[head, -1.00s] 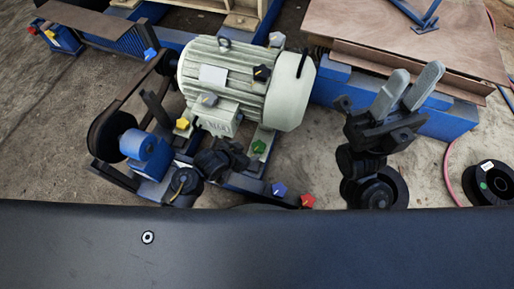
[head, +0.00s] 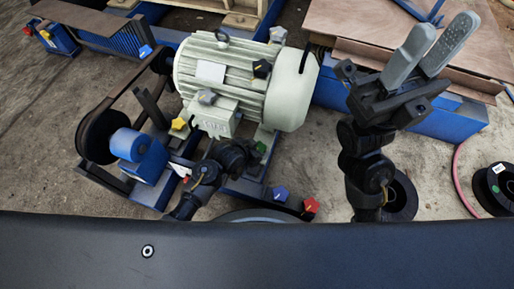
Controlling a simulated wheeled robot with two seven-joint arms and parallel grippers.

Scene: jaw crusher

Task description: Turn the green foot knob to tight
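The green foot knob (head: 262,147) sits at the foot of the pale ribbed motor (head: 240,80), on its near right side. It is partly hidden by my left arm's dark end. My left gripper (head: 241,153) is just left of the green knob, pointing down and away. Its fingers do not show clearly, so I cannot tell whether it touches the knob or is open. My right gripper (head: 430,48) is raised at the right with its two grey fingers apart. Nothing is between them.
Other knobs are near: yellow (head: 180,125), grey (head: 207,97), black (head: 262,69), blue (head: 280,194) and red (head: 311,206). A belt and pulley (head: 102,136) stand left of the motor. A black spool (head: 494,188) lies at the right.

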